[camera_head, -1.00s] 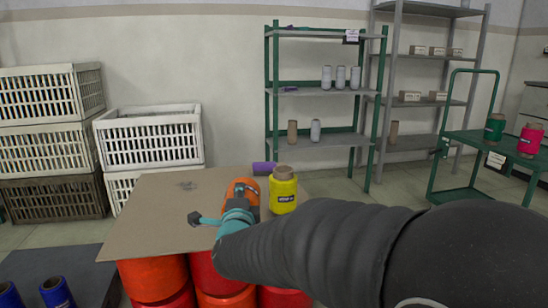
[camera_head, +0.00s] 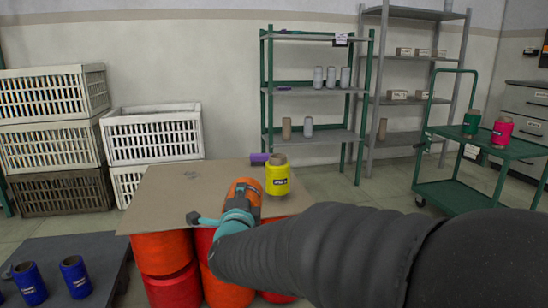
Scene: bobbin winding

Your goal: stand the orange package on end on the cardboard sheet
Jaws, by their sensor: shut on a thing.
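The orange package (camera_head: 244,187) is at the end of my arm, over the right part of the cardboard sheet (camera_head: 175,192). My teal gripper (camera_head: 236,205) is shut on it from the near side. The gripper and arm hide the package's lower part, so I cannot tell whether it touches the sheet. A yellow package (camera_head: 278,178) stands upright close to its right. A purple package (camera_head: 259,158) lies at the sheet's back edge.
Blue packages (camera_head: 75,276) stand on a dark platform (camera_head: 62,246) at the lower left. White crates (camera_head: 152,135), a green rack (camera_head: 310,92) and a green cart (camera_head: 452,194) stand around.

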